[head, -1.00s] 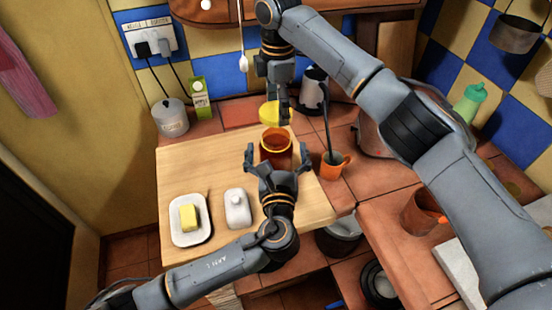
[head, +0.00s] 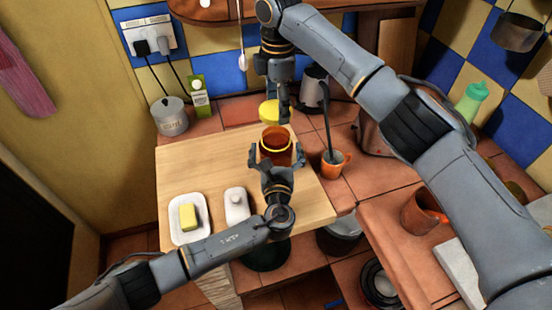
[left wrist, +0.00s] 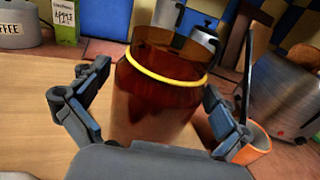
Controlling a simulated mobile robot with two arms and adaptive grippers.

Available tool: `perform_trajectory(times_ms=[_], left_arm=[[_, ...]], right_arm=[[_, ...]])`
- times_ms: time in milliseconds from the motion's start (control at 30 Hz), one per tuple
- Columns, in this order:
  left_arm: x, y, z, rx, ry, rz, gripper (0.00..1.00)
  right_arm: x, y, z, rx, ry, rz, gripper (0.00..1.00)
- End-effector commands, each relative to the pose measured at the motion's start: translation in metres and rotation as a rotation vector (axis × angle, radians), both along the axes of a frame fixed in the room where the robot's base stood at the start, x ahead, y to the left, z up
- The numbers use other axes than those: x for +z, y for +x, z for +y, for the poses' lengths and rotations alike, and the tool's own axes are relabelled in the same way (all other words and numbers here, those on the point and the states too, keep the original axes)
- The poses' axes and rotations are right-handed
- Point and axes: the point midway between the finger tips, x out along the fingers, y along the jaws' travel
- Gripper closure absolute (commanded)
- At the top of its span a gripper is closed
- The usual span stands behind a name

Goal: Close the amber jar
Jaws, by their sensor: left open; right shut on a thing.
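The amber jar (head: 276,136) stands upright and open on the wooden board, a yellow ring around its neck. It also fills the middle of the left wrist view (left wrist: 160,95). My left gripper (head: 277,157) is open at the jar's near side, one finger on each side in the left wrist view, with a gap visible at the left finger. My right gripper (head: 283,110) is shut on a yellow lid (head: 268,109), behind the jar and apart from it. The right gripper's fingers partly cover the lid.
The wooden board (head: 185,160) also holds a butter dish (head: 181,232) with butter and a white lidded dish (head: 236,203). An orange mug (head: 330,170) with a dark utensil stands close right of the jar. A coffee canister (head: 170,120) and green carton (head: 200,100) stand behind left.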

Motion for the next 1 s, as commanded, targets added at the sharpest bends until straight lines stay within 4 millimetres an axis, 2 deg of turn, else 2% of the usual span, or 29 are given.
perform_trajectory(times_ms=[367,467,733,867,1000], left_arm=[[0.000,0.005,0.000,0.001,-0.001,0.001,0.00],[0.000,0.005,0.000,0.001,-0.001,0.001,0.16],[0.000,0.005,0.000,0.001,0.000,0.001,0.71],[0.000,0.005,0.000,0.001,0.000,0.001,0.73],[0.000,0.005,0.000,0.001,0.000,0.001,0.73]], right_arm=[[0.000,0.000,0.000,0.000,0.000,0.000,0.44],[0.000,0.000,0.000,0.000,0.000,0.000,0.44],[0.000,0.000,0.000,0.000,0.000,0.000,0.44],[-0.003,0.000,0.000,0.000,0.000,0.001,0.44],[-0.020,0.000,0.000,0.000,0.000,0.003,0.44]])
